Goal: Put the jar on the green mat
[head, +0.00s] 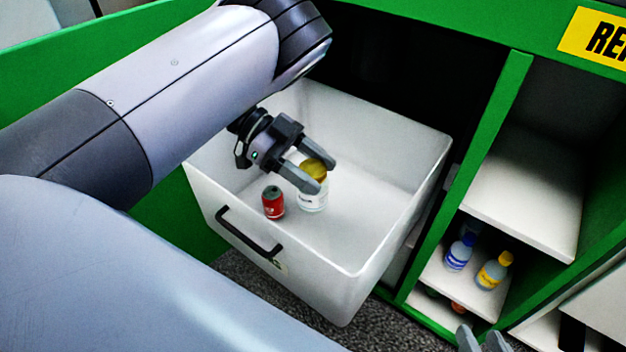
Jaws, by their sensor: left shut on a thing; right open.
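The jar (313,198) has a yellow lid and a white label. It is in the open white drawer (398,240). My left gripper (317,173) reaches down into the drawer and is shut on the jar near its lid. The fingers hide part of the lid. I cannot tell whether the jar touches the drawer floor. My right gripper (482,340) is open, only its fingertips showing at the bottom edge. No green mat is in view.
A red container with a grey top (273,203) stands beside the jar, close to the drawer's front wall. To the right, a shelf (440,272) holds a blue-and-white bottle (459,252) and a yellow bottle (493,270). A green upright (470,170) separates drawer and shelves.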

